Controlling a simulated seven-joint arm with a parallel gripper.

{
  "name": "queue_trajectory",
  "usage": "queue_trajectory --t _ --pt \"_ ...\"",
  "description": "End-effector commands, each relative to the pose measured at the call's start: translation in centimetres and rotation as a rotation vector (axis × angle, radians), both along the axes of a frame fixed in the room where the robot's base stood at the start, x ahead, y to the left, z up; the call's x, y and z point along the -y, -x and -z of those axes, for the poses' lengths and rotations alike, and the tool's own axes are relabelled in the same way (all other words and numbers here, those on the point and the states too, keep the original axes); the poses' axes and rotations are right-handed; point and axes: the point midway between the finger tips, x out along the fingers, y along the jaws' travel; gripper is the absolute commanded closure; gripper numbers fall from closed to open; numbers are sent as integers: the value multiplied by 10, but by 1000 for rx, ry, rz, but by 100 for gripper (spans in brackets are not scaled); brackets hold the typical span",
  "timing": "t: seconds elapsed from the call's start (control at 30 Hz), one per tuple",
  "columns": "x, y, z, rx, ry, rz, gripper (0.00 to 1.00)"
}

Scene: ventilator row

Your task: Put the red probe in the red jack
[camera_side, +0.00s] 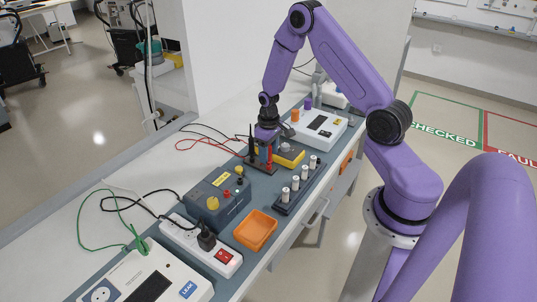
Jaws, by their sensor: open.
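The red probe (269,157) stands upright in a small dark holder (259,169) in the middle of the bench. A black probe (252,148) stands beside it on the left. My gripper (267,138) is open just above and around the top of the red probe; I cannot tell whether the fingers touch it. A red cable loops from the holder area to the left. The dark grey meter (206,207) with a yellow knob sits nearer the camera. A small red jack (227,194) shows on its top, close to a dark one and a yellow one.
A power strip (183,234) with a black plug, an orange tray (255,230) and a white leak tester (150,275) stand nearer. A rack of white-topped cylinders (296,189) is right of the holder. A yellow device (288,154) and a white unit (320,125) stand behind.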

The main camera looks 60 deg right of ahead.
Motion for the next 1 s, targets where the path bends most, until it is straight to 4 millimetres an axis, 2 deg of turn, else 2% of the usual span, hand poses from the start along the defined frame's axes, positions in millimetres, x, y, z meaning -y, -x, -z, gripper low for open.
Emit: queue_trajectory --t 0.2,0.77,0.8,0.93,0.97,1.0 --pt "0 0 10 0 0 1 47" --pt "0 0 11 1 0 1 47" --pt "0 0 11 1 0 1 50" --pt "0 0 11 1 0 1 92" --pt "0 0 11 0 0 1 100" --pt "0 0 11 0 0 1 100"
